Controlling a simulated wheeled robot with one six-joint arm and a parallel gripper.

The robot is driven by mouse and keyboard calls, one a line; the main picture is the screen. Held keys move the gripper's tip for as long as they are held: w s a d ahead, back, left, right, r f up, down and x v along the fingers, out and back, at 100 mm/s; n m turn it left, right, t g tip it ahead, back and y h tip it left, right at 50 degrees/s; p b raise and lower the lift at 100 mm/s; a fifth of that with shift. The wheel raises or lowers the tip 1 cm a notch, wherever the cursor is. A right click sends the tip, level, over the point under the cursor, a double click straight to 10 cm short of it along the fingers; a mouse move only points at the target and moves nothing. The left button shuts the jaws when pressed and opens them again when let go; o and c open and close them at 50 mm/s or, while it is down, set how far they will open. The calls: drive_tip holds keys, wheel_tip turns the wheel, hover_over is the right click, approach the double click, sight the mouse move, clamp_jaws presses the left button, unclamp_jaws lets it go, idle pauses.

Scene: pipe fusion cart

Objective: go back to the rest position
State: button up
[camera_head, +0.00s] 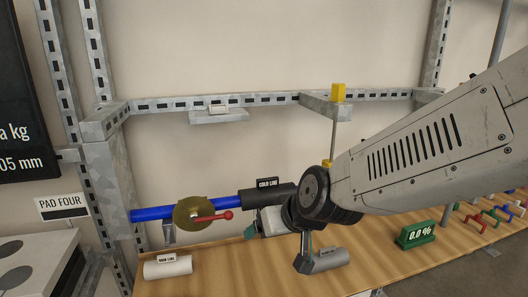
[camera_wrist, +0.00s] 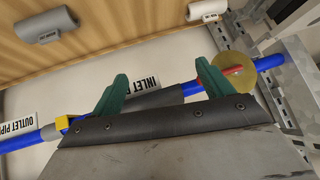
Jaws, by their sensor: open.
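My gripper (camera_wrist: 160,88) shows in the wrist view with its two green fingers spread apart and nothing held between them. Beyond the fingers runs a blue pipe (camera_wrist: 107,127) with a dark sleeve (camera_wrist: 160,98) on its middle. In the head view my arm reaches in from the right, and my wrist hides the right part of the pipe (camera_head: 152,213). A brass-coloured disc (camera_head: 187,216) with a red lever (camera_head: 212,217) sits on the pipe, left of my wrist. The sleeve (camera_head: 268,194) carries a "COLD LINE" label. The gap between fingers and pipe is hard to judge.
A wooden bench (camera_head: 220,272) lies below with a white roll (camera_head: 168,267), a grey roll (camera_head: 328,261) close to my wrist, and a green "0.0 %" display (camera_head: 416,235). Metal frame posts (camera_head: 112,170) stand at the left, a rail (camera_head: 265,99) behind.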

drive_tip(key=s+d+r+m+g+h, duration=0.2)
drive_tip(key=s+d, duration=0.8)
drive_tip(key=d, duration=0.2)
drive_tip(key=s+d+r+m+g+h, duration=0.2)
drive_tip(key=s+d+r+g, duration=0.1)
drive_tip(key=s+d, duration=0.8)
drive_tip(key=shift+s+d+r+h, duration=0.15)
drive_tip(key=shift+d+h, duration=0.25)
drive_tip(key=shift+d, duration=0.4)
idle(0.7)
